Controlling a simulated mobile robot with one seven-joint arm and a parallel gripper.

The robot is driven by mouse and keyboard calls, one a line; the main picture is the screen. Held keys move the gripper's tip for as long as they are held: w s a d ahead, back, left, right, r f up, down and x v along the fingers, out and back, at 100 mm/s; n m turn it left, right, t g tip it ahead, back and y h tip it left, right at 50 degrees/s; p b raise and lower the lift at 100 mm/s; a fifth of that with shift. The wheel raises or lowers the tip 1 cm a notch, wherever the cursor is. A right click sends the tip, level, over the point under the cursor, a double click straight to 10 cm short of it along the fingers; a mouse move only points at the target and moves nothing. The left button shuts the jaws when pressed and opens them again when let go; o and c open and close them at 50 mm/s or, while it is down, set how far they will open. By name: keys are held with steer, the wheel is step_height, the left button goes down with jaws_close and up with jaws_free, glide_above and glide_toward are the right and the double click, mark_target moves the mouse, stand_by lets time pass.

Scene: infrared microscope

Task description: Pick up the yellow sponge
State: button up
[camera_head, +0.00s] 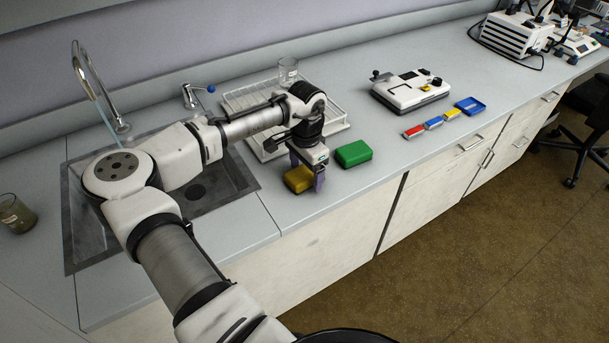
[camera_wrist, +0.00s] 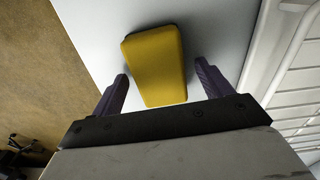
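The yellow sponge (camera_head: 298,179) lies on the grey counter near its front edge, partly hidden behind my gripper in the head view. My gripper (camera_head: 307,178) is above it, pointing down. In the wrist view the yellow sponge (camera_wrist: 155,65) lies between and beyond the two purple fingers of my gripper (camera_wrist: 160,82). The fingers stand apart, one on each side, with a gap to the sponge at the right finger and a narrower gap at the left. The gripper is open and holds nothing.
A green sponge (camera_head: 353,153) lies close to the right of the yellow one. A white drying rack (camera_head: 340,127) with a glass beaker (camera_head: 288,70) is behind. The sink (camera_head: 85,225) is at left. A white instrument (camera_head: 408,95) and small coloured boxes (camera_head: 433,123) stand further right.

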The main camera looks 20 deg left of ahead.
steer(key=c, duration=1.1)
steer(key=shift+r, duration=0.15)
